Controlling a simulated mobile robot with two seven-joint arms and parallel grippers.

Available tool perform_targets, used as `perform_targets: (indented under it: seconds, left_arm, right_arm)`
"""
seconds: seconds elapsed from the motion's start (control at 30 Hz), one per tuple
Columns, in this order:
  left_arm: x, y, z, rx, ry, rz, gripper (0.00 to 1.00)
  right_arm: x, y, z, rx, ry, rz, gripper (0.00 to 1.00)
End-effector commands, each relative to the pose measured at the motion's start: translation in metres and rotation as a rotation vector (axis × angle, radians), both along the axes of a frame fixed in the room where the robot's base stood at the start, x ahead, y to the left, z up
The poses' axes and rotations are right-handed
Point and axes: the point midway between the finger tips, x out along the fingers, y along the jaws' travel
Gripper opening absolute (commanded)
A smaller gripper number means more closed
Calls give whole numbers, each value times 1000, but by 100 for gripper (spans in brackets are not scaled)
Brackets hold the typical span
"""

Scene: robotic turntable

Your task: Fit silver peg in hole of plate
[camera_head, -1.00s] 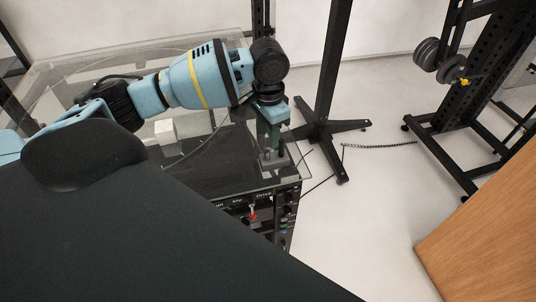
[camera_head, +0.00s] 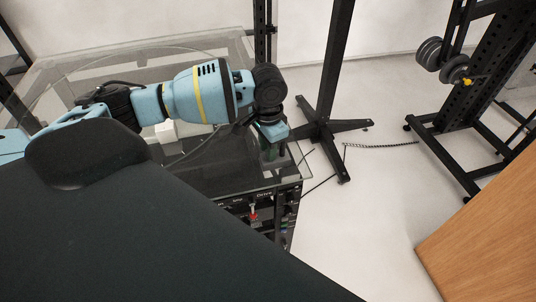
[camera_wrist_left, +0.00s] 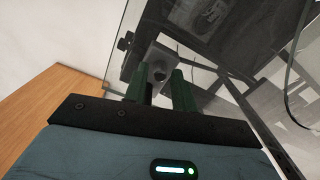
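My left gripper (camera_head: 271,152) points down over the near right corner of the glass top in the head view. In the left wrist view its two green fingers (camera_wrist_left: 160,78) stand apart. A grey metal piece with a dark round spot (camera_wrist_left: 160,60) shows at the fingertips. I cannot tell whether this is the silver peg or part of the plate, nor whether the fingers grip it. A flat grey edge (camera_wrist_left: 130,66) beside it looks like the plate. The arm and gripper hide the plate in the head view. My right gripper is not in view.
The glass top (camera_head: 215,187) sits on a dark unit with a control panel (camera_head: 258,205). A black stand (camera_head: 330,130) is on the floor to the right. A wooden surface (camera_head: 490,230) is at lower right.

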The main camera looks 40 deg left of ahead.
Motion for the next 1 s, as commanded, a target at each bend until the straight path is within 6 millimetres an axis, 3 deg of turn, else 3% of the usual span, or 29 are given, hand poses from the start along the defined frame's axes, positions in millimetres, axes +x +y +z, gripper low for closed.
perform_targets:
  seconds: [0.03, 0.2, 0.63, 0.9, 1.0]
  left_arm:
    - [0, 0, 0, 0, 0, 0, 20]
    - [0, 0, 0, 0, 0, 0, 0]
    - [0, 0, 6, 0, -1, 0, 0]
    - [1, 0, 39, -1, -4, -1, 0]
    - [-20, -7, 39, -1, -2, -6, 0]
  right_arm:
    - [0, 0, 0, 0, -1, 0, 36]
    - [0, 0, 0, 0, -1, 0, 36]
    - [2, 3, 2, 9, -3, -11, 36]
    - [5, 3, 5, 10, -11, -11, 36]
    - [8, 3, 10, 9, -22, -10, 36]
